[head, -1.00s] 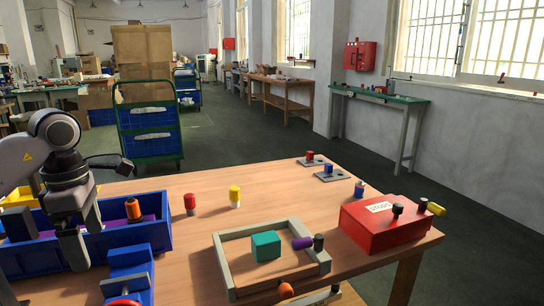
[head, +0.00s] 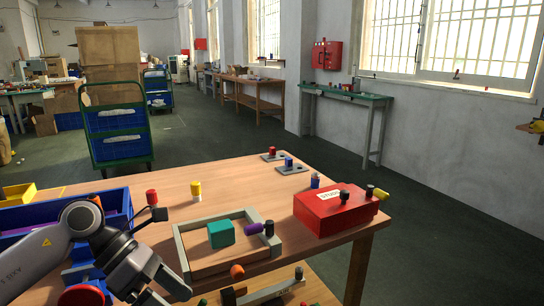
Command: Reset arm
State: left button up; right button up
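My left arm comes in from the lower left in the head view. Its gripper (head: 165,292) is at the bottom edge, in front of the near left corner of a grey-framed wooden tray (head: 182,255). Its two fingers look apart with nothing seen between them, though the lower part is cut off by the picture edge. The arm hides part of the blue bin (head: 118,197) and the blue fixture (head: 80,272) behind it. My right gripper is not in view.
The tray holds a teal block (head: 221,234); purple and dark cylinders are at its right side. A red box (head: 325,212) stands to the right. Red (head: 152,197) and yellow (head: 196,190) pegs stand behind the tray. The table's middle back is clear.

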pick_arm(q)
jog(key=s+d+r+n+t+h, duration=0.2)
jog(key=d+n+t+h, duration=0.2)
jog(key=d+n+h, duration=0.65)
jog(key=w+a+f+n+t+y, duration=0.1)
jog(key=a+f+n+t+y, duration=0.15)
jog(key=n+t, duration=0.4)
jog(key=a+f+n+t+y, duration=0.2)
jog(key=f+n+t+y, duration=0.15)
jog(key=n, duration=0.55)
jog(key=w+a+f+n+t+y, duration=0.1)
jog(key=a+f+n+t+y, duration=0.15)
jog(key=n+t+y, duration=0.4)
jog(key=s+a+f+n+g+y, duration=0.2)
jog(key=s+f+n+g, duration=0.2)
jog(key=s+f+n, duration=0.4)
jog(key=s+a+f+n+g+y, duration=0.2)
jog(key=s+a+f+n+g, duration=0.15)
jog(key=f+n, duration=0.45)
notch_tip(320, 180, up, 8)
jog(key=s+m+g+y+p, duration=0.1)
jog(key=s+m+p, duration=0.1)
jog(key=p, duration=1.2)
jog(key=shift+s+a+r, duration=0.2)
jog(key=shift+s+a, duration=0.05)
jog(key=shift+s, duration=0.2)
